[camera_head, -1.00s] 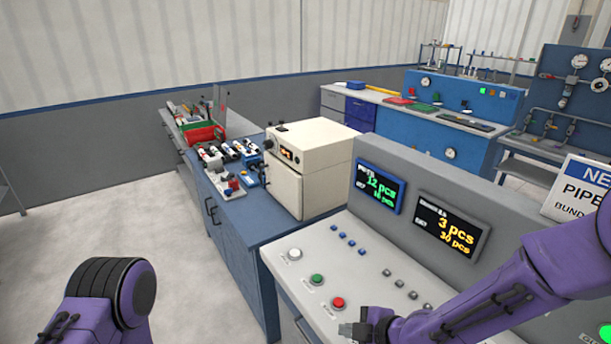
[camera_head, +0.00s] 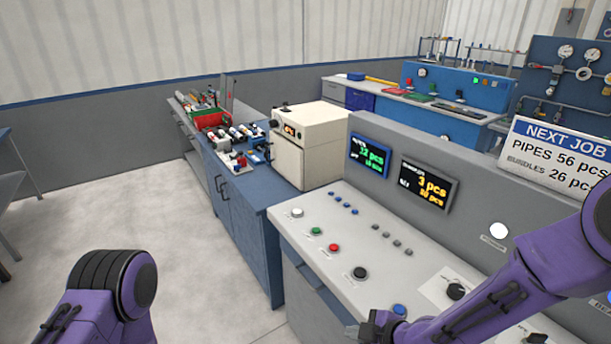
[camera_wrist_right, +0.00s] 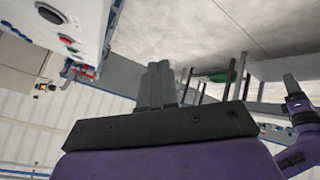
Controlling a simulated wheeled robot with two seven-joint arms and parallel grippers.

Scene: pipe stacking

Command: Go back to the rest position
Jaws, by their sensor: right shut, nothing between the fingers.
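My right gripper (camera_head: 368,330) is low at the bottom of the head view, by the front edge of the grey control desk (camera_head: 300,240). In the right wrist view its two dark fingers (camera_wrist_right: 160,84) are together with nothing between them. My left arm (camera_head: 105,295) shows as a purple link at the lower left of the head view, with its gripper out of frame. A purple arm part with a small dark tip (camera_wrist_right: 290,84) shows at the right of the wrist view; its jaw state is too small to tell.
The desk carries several buttons, with two displays (camera_head: 370,156) behind. A NEXT JOB sign (camera_head: 560,150) stands at the right. A blue cabinet (camera_head: 240,215) with a cream machine (camera_head: 310,145) stands beyond. Open floor (camera_head: 190,260) lies at the left. Another table (camera_head: 8,170) shows at the left edge.

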